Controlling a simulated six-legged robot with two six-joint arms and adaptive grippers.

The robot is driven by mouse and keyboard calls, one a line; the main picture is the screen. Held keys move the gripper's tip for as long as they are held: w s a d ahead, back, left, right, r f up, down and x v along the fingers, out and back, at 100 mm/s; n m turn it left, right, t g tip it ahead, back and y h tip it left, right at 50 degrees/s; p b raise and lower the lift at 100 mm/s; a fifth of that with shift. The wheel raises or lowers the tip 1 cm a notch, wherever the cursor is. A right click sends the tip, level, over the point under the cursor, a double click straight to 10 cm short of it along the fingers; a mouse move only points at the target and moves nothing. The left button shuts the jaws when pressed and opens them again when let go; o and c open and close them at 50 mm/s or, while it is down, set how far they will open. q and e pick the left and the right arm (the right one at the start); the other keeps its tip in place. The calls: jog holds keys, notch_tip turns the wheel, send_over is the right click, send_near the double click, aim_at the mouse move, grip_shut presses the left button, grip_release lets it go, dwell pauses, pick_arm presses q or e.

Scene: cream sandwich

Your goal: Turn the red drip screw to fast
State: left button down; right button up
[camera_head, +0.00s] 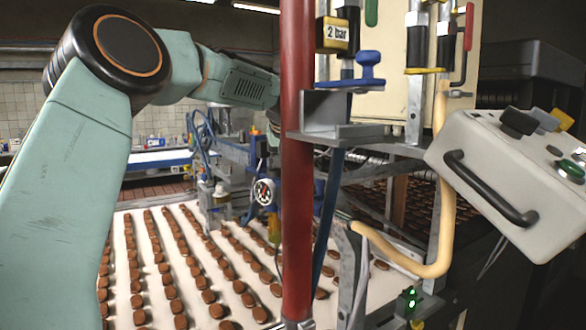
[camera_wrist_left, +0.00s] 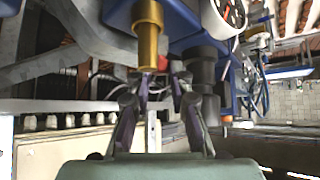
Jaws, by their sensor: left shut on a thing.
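My left gripper (camera_wrist_left: 163,84) shows in the left wrist view, its dark fingers with purple pads drawn together below a blue machine part (camera_wrist_left: 182,22). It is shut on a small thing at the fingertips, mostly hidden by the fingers. A brass cylinder (camera_wrist_left: 148,35) hangs just above the left finger, and a black cylinder (camera_wrist_left: 204,65) stands close to the right finger. I cannot clearly make out the red drip screw. In the head view, my left arm reaches behind a red post, which hides the gripper. My right gripper is not in view.
The red post (camera_head: 297,170) stands upright in front of the machine. A gauge (camera_head: 264,191) hangs beside it and also shows in the left wrist view (camera_wrist_left: 233,12). Rows of brown biscuits cover the white conveyor (camera_head: 140,225). A grey control box (camera_head: 480,150) is at right.

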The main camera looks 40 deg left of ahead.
pick_arm(q)
jog(key=shift+w+d+f+n+g+y+b, duration=0.15)
jog(key=shift+n+g+y+b, duration=0.25)
jog(key=shift+b, duration=0.3)
jog(key=shift+n+y+b, duration=0.3)
jog(key=shift+n+b, duration=0.1)
jog(key=shift+n, duration=0.4)
jog(key=shift+w+d+r+n+g+y, duration=0.1)
jog(key=shift+n+g+y, duration=0.15)
jog(key=shift+n+g, duration=0.2)
jog(key=shift+d+r+n+g+y, duration=0.1)
jog(key=shift+n+g+y, duration=0.2)
jog(key=shift+n, duration=0.25)
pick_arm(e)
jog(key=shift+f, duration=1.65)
pick_arm(q)
jog(key=c, duration=1.6)
grip_release()
jog(key=o, duration=0.4)
jog(key=shift+d+r, duration=0.1)
